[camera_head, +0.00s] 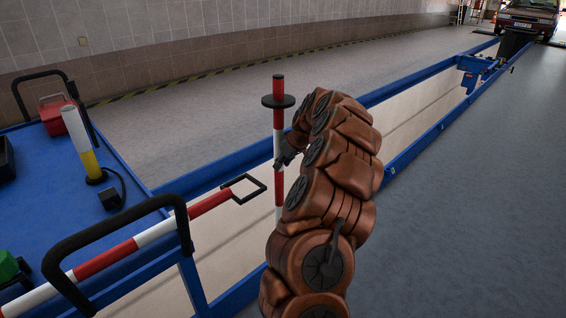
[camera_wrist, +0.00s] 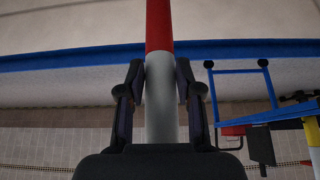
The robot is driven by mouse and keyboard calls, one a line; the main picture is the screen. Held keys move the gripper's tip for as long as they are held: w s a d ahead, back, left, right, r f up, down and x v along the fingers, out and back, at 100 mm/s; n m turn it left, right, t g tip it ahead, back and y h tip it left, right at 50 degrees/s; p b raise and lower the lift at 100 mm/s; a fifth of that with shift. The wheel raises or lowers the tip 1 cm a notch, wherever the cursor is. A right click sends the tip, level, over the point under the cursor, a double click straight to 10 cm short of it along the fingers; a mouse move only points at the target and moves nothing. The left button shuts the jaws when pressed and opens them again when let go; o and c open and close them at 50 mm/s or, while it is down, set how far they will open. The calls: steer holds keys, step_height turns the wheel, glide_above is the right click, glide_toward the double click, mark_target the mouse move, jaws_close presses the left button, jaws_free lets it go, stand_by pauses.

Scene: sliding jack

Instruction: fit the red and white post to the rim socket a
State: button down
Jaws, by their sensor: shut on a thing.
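The red and white post (camera_head: 278,120) stands about upright in the head view, with a black disc near its top. My gripper (camera_head: 284,156) is shut on the post at its middle. In the wrist view the post (camera_wrist: 160,110) runs between the two dark fingers, white at the grip and red beyond. Its lower end is hard to make out beside my arm. The blue rim (camera_head: 408,88) of the pit runs behind the post, and it also crosses the wrist view (camera_wrist: 60,60). I cannot make out rim socket a.
A blue cart (camera_head: 45,165) at left carries a red box (camera_head: 55,117) and a yellow and white cylinder (camera_head: 92,165). A red and white bar (camera_head: 155,235) ends in a black loop (camera_head: 243,188) close left of the post. A blue jack (camera_head: 475,68) spans the pit farther back.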

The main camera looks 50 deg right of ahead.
steer(key=shift+f, duration=0.1)
steer(key=shift+r, duration=0.2)
steer(key=shift+r+p, duration=0.9)
steer(key=shift+r, duration=1.85)
stand_by(0.7)
step_height(320, 180, down, 6)
steer(key=b, duration=0.2)
steer(key=shift+f, duration=0.15)
stand_by(3.0)
steer(key=c, duration=0.7)
jaws_free()
steer(key=shift+s, duration=0.1)
